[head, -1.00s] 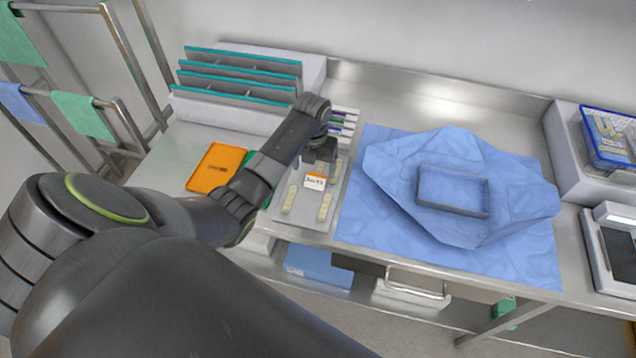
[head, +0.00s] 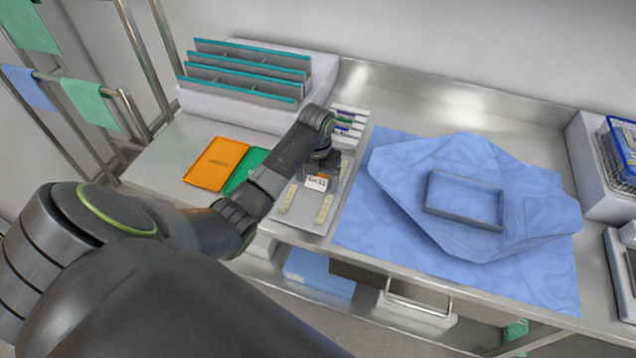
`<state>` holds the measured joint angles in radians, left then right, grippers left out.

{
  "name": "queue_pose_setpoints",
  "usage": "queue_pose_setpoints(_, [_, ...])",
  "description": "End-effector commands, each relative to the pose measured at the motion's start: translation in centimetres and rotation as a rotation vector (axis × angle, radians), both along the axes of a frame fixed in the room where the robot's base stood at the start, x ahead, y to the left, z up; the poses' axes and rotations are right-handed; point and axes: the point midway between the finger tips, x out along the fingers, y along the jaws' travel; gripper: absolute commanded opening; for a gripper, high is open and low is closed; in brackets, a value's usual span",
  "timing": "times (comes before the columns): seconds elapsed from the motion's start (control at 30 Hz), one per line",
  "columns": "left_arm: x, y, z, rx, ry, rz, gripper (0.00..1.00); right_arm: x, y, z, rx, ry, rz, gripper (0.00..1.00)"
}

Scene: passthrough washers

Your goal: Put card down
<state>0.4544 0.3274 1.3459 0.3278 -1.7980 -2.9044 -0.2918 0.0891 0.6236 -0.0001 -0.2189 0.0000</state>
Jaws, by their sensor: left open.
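A small white card (head: 317,183) with dark print and an orange top edge is at my left gripper (head: 322,172), over the grey tray (head: 304,217) on the steel bench. The left gripper points down over the tray and is open, with the card right at its fingertips. I cannot tell whether the card touches the tray or the fingers. Cream strips (head: 324,208) lie on the tray below and beside the card. My left arm hides part of the tray. My right gripper is not in view.
An orange folder (head: 216,164) and a green folder (head: 244,170) lie left of my arm. A rack with teal-edged dividers (head: 245,75) stands behind. Pens (head: 347,122) lie behind the tray. A blue wrap (head: 400,170) with a grey rectangular frame (head: 463,213) covers the right.

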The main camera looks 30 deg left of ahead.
Motion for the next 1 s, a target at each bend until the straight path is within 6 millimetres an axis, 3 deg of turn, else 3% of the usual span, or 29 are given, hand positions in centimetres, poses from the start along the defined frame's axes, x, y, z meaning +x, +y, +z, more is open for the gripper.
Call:
queue_pose_setpoints(0.07, [0.0,0.0,0.1,0.000,0.000,0.000,0.80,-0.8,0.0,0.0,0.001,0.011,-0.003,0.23])
queue_pose_setpoints(0.23, [0.0,0.0,0.1,0.000,0.000,0.000,0.58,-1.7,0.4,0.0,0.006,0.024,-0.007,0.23])
queue_pose_setpoints(0.43, [0.0,0.0,0.0,0.000,0.000,0.001,0.32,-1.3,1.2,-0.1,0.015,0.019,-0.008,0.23])
queue_pose_setpoints(0.77, [0.0,0.0,0.2,0.000,-0.001,0.000,0.29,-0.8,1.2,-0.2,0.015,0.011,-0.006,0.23])
queue_pose_setpoints(0.87, [0.1,0.0,1.1,0.001,-0.003,0.000,0.29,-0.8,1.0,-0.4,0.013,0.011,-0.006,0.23])
queue_pose_setpoints(1.0, [0.2,0.1,3.7,0.003,-0.008,-0.001,0.29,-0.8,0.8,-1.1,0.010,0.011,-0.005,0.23])
